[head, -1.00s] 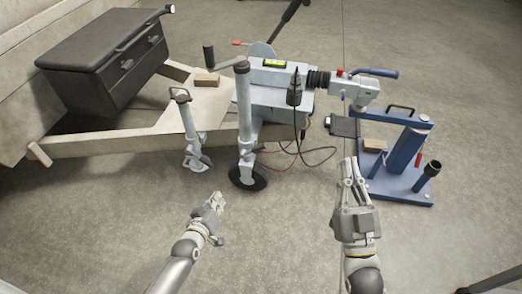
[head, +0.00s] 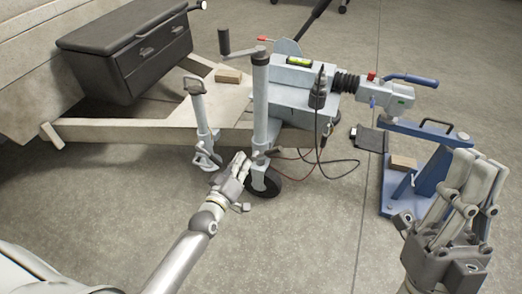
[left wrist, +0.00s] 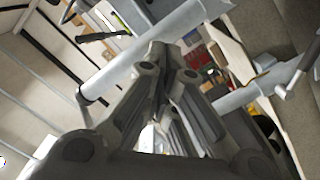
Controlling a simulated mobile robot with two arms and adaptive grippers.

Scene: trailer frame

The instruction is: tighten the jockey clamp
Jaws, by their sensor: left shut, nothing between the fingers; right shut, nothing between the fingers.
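The jockey wheel's pale grey tube (head: 260,100) stands upright at the trailer's nose, with a crank handle (head: 224,40) on top and a black wheel (head: 266,183) at the floor. Small grey fittings show low on the tube; I cannot tell clearly which is the clamp lever. My left gripper (head: 240,164) is shut and empty, just left of the tube's lower end; contact cannot be told. In the left wrist view, its closed fingers (left wrist: 165,65) point toward a diagonal pale tube (left wrist: 150,52). My right gripper (head: 475,168) is shut and empty at the right, well away from the jockey wheel.
A pale prop stand (head: 203,125) is left of the jockey wheel. The coupling head (head: 392,95) extends right, above a blue stand (head: 425,160). Cables (head: 335,165) hang beside the wheel. A black toolbox (head: 130,50) sits on the frame. The front floor is clear.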

